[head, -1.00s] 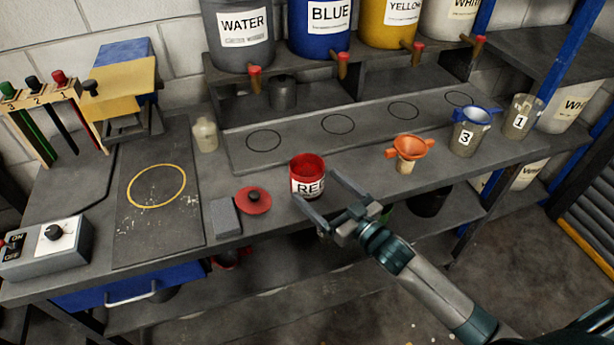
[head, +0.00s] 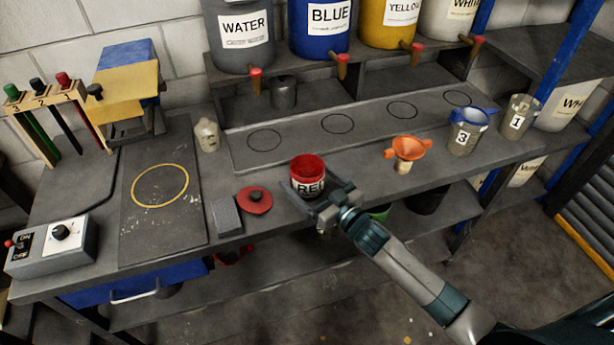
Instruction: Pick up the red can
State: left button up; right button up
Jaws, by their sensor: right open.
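The red can (head: 307,166), open at the top with a white label reading RED, stands upright near the front edge of the workbench. My right gripper (head: 307,180) is open, its arm coming in from the lower right. One finger lies in front of the can's lower left side and the other is beside its right side, so the can is between the fingers. I cannot tell whether either finger touches it. The lower part of the can is partly hidden by the gripper. My left gripper is not in view.
A red lid (head: 255,199) and a grey block (head: 226,216) lie left of the can. An orange funnel (head: 408,149) and cups marked 3 (head: 467,136) and 1 (head: 516,122) stand to the right. Large paint buckets stand on the rack behind. The bench (head: 365,172) is clear between can and funnel.

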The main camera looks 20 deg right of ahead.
aim_at(299, 157)
jog(key=shift+w, duration=0.15)
dwell(0.3)
jog(key=c, duration=1.7)
jog(key=shift+r, duration=0.2)
jog(key=shift+r, duration=0.5)
jog(key=r, duration=0.1)
jog(key=r+b, duration=0.1)
jog(key=r, duration=0.1)
jog(key=shift+d+b, duration=0.3)
jog(key=s+d+r+b, duration=0.2)
jog(key=d+r, duration=0.4)
jog(key=d, duration=0.4)
jog(key=shift+d+r+b, duration=0.35)
jog(key=shift+d+b, duration=0.05)
jog(key=shift+b, duration=0.25)
jog(key=shift+s, duration=0.1)
